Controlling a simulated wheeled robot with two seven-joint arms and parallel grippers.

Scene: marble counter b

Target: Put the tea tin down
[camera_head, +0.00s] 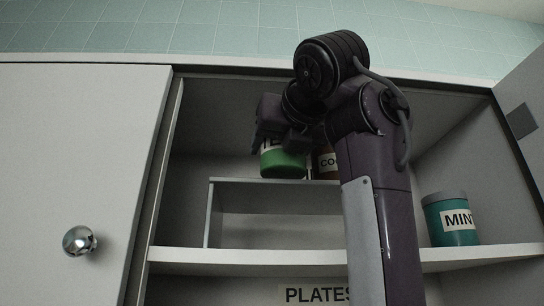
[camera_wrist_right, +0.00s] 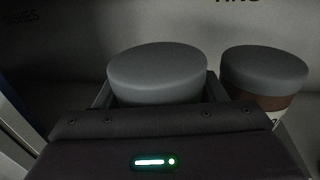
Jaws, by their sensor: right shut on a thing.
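The tea tin is green with a white label partly hidden, showing in the head view (camera_head: 283,164) at the top of a small riser shelf. Its grey lid fills the middle of the right wrist view (camera_wrist_right: 157,72). My right gripper (camera_head: 284,138) is shut on the tin, a finger on either side of it. The tin looks upright. Its base is at or just above the riser's top (camera_head: 240,181); I cannot tell if it touches. My left gripper is not in view.
A brown tin with a "CO" label (camera_head: 326,163) stands close to the right of the tea tin; its grey lid shows in the wrist view (camera_wrist_right: 264,68). A teal "MINT" tin (camera_head: 449,220) stands on the lower shelf (camera_head: 220,256). Cabinet doors flank the opening.

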